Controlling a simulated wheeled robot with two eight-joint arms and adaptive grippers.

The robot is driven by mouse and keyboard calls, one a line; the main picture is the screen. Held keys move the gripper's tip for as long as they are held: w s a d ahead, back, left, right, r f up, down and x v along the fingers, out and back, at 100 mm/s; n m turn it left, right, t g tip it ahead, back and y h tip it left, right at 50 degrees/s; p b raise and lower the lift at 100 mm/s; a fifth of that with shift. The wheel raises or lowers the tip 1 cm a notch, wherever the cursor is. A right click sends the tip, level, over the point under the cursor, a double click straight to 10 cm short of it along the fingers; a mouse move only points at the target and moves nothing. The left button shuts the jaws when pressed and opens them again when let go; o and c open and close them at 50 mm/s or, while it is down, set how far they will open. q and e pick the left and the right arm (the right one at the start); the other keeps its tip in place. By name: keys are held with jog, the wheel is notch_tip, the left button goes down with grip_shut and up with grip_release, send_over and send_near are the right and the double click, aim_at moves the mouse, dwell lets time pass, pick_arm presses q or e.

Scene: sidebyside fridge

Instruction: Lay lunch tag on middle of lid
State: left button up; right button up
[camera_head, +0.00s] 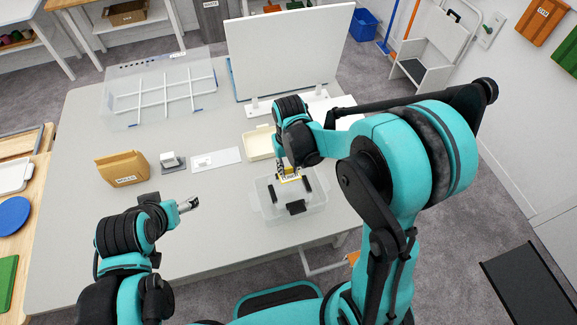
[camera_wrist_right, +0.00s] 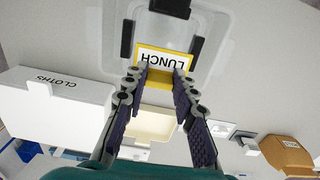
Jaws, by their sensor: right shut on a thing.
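The lunch tag (camera_wrist_right: 165,54) is a white card with a yellow border and the word LUNCH, upside down in the right wrist view. My right gripper (camera_wrist_right: 160,74) is shut on its near edge. In the head view the tag (camera_head: 291,179) shows as a small yellow piece below the right gripper, over the clear container. The clear lidded container (camera_head: 265,208) has black clips at its sides; the lid (camera_wrist_right: 112,42) is see-through, and the tag overlaps its middle in view. Any gap between tag and lid cannot be told. My left gripper (camera_head: 188,204) is apart from these, over the table's left half.
A cream tray (camera_head: 257,146) lies just behind the container. A white card (camera_head: 215,160), a small grey-white block (camera_head: 172,162) and a brown box (camera_head: 122,168) stand left. A clear divided tray (camera_head: 120,100) and an upright white board (camera_head: 290,50) are at the back.

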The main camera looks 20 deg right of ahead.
aim_at(289, 173)
jog(key=shift+f+b, duration=2.65)
jog(key=shift+f, duration=0.3)
jog(key=shift+f, duration=0.75)
jog(key=o, duration=1)
jog(key=shift+o, duration=0.2)
notch_tip(289, 173, up, 12)
jog(key=shift+s, duration=0.1)
